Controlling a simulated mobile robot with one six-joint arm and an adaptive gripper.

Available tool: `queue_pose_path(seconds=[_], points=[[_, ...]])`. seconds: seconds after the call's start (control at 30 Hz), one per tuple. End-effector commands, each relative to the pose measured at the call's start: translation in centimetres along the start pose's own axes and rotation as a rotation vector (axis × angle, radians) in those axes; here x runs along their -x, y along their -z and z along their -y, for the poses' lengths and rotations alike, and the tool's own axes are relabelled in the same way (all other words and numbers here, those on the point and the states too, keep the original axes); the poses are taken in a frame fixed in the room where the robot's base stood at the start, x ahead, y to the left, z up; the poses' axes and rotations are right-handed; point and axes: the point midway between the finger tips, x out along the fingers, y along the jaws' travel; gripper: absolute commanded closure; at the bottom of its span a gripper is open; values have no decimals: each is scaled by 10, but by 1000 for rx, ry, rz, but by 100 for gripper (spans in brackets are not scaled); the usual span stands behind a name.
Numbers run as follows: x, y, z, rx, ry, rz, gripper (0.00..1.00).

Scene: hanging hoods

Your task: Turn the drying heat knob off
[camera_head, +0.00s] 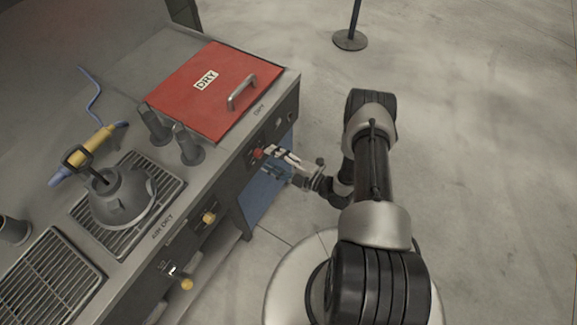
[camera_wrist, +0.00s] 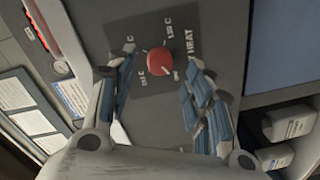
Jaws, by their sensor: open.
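The heat knob (camera_wrist: 160,61) is a round red dial on a dark plate marked HEAT with temperature labels. It also shows in the head view as a small red spot (camera_head: 257,153) on the front panel, below the red DRY lid (camera_head: 207,88). My gripper (camera_wrist: 158,92) is open in the wrist view, with one blue-padded finger on each side of the knob. The fingers look apart from the knob; exact depth is hard to tell. In the head view my gripper (camera_head: 281,156) reaches the panel from the right. The small off mark near the knob is hard to read.
Yellow knobs (camera_head: 209,217) sit further left along the same panel. A post base (camera_head: 350,40) stands on the floor behind. The floor to the right is clear.

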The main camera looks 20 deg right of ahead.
Motion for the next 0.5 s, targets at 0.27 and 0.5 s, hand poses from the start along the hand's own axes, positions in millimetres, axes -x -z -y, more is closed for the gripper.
queue_pose_path(seconds=[0.27,0.5], points=[[60,-2,-1,-1,-3,6,53],[84,0,0,1,-1,1,53]])
